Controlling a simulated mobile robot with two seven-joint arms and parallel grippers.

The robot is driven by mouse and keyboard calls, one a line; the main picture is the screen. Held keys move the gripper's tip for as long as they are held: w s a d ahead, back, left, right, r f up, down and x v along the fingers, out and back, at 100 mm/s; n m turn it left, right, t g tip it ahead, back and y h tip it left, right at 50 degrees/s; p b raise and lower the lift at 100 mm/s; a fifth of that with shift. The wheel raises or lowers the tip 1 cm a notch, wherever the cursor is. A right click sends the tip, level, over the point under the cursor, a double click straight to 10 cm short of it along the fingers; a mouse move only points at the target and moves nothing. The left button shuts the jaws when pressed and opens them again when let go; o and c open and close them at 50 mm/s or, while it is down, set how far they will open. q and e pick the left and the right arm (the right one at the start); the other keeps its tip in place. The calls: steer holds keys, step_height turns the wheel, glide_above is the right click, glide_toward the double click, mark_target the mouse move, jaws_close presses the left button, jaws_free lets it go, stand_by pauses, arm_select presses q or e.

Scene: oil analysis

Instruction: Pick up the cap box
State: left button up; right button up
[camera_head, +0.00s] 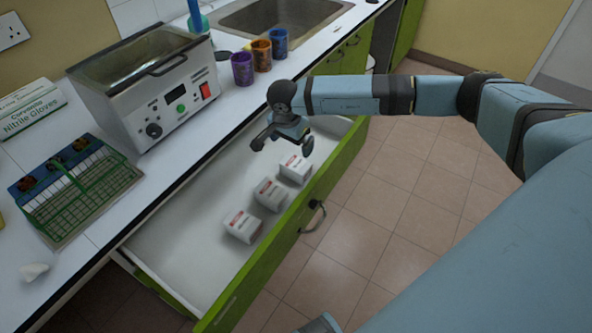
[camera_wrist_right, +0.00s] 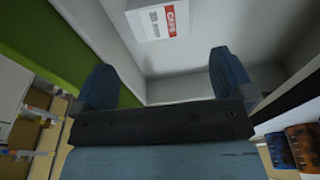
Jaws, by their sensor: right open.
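Three small white boxes with red labels stand in a row in the open drawer (camera_head: 185,245): a near box (camera_head: 242,227), a middle box (camera_head: 270,194) and a far box (camera_head: 295,168). Their labels are too small to read in the head view. In the right wrist view, a white box with a red label that seems to read "CAPS" (camera_wrist_right: 157,22) lies ahead of the fingers at the top edge, partly cut off. My right gripper (camera_head: 283,146) is open and empty above the drawer's far end, close to the far box and apart from it.
The drawer's green front (camera_head: 270,262) with its handle and the counter edge bound the space. On the counter are a water bath (camera_head: 165,105), a green rack (camera_head: 85,190), a glove box (camera_head: 30,108), several coloured cups (camera_head: 261,55) and a sink (camera_head: 280,15). The drawer's near end is empty.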

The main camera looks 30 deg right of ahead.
mark_target(296, 163)
steer(key=f, duration=0.7)
steer(key=shift+w+d+f, duration=0.1)
steer(key=shift+w+d, duration=0.05)
steer(key=shift+d, duration=0.25)
steer(key=shift+w+d+f, duration=0.1)
steer(key=shift+d+f, duration=0.1)
steer(key=shift+f, duration=0.7)
steer(key=shift+w+d+f, duration=0.1)
steer(key=shift+d+f, duration=0.15)
steer(key=shift+f, duration=0.65)
steer(key=shift+d+f, duration=0.2)
steer(key=shift+f, duration=0.7)
steer(key=c, duration=0.6)
